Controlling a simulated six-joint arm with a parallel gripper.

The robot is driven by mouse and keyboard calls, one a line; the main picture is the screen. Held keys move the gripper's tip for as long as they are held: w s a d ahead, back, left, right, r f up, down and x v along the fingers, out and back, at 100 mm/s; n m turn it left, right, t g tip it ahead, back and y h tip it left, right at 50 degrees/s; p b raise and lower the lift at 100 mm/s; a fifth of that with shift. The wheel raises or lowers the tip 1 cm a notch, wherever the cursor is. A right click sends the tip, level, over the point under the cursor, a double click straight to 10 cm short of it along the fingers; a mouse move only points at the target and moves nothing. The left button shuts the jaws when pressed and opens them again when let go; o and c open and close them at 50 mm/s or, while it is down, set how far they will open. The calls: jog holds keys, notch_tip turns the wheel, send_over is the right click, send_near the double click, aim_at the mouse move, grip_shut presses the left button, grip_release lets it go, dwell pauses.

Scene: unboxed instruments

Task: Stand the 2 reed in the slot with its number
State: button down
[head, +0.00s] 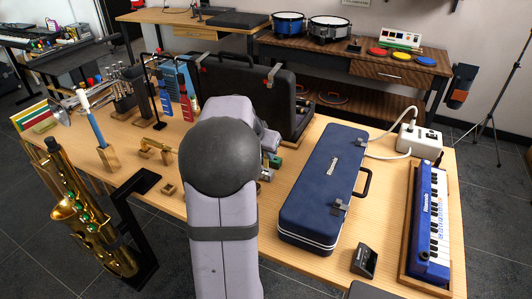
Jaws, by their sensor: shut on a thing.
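My arm (222,240) rises through the middle of the head view and bends at a dark round joint, with its far links reaching back toward the black open case. My gripper is hidden behind these links, so I cannot see its fingers or what they hold. I cannot make out the 2 reed or any numbered slot. Small wooden pieces (169,188) stand on the table left of my arm, too small to read. Small green and grey parts (272,160) show just right of my arm, and I cannot tell what they are.
A blue case (322,190) lies right of my arm, with a blue keyboard (430,225) beyond it. A black open case (255,85) stands behind. Bare tabletop shows left of my arm.

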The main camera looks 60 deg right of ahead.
aim_at(266, 162)
jog(key=shift+f+b, duration=2)
jog(key=shift+b, duration=0.15)
dwell(2.0)
dwell(0.4)
jog(key=c, duration=1.7)
grip_release()
jog(key=shift+r, duration=0.2)
jog(key=shift+v, duration=3.55)
jog(key=shift+a, duration=0.1)
